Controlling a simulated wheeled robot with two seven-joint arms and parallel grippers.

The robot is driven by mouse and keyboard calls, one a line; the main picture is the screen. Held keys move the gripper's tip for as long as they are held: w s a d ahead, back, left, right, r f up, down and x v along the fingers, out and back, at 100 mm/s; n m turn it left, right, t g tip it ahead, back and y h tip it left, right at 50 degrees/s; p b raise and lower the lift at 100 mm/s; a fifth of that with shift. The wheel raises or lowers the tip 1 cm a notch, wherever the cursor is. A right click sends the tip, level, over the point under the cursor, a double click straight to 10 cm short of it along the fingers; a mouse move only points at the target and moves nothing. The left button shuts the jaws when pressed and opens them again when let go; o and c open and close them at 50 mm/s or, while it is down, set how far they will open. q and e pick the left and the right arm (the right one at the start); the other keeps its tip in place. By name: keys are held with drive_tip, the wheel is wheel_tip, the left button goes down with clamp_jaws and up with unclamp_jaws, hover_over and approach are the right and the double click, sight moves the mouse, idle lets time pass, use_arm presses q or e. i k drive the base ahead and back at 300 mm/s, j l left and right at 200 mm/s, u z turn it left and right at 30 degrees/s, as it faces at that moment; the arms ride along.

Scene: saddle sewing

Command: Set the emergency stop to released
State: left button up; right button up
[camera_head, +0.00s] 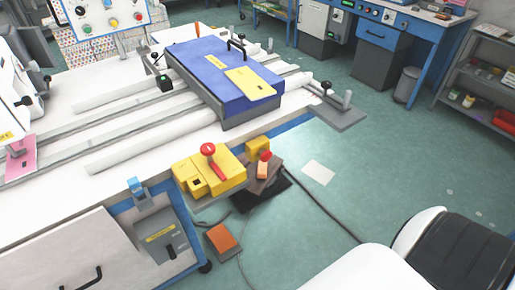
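A yellow box (228,178) at the table's front right corner carries a round red knob (208,149) with a red lever below it. Just right of it, a smaller yellow box (257,146) has a red mushroom-like button (265,156) in front of it, above an orange part. A control panel (98,15) at the upper left also has a red button (138,16) among other buttons. I cannot tell which red control is the emergency stop, or whether it is pressed or released. Neither gripper is in view; a white and black arm link of mine seems to show at lower right.
A white table with rails (110,125) bears a blue block (215,70). An orange pedal (221,237) and dark cables lie on the green floor below the yellow boxes. A blue workbench (375,35) and a shelf (485,75) stand behind. Floor at centre right is free.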

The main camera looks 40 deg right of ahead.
sight(266, 156)
drive_tip(key=z, duration=1.2)
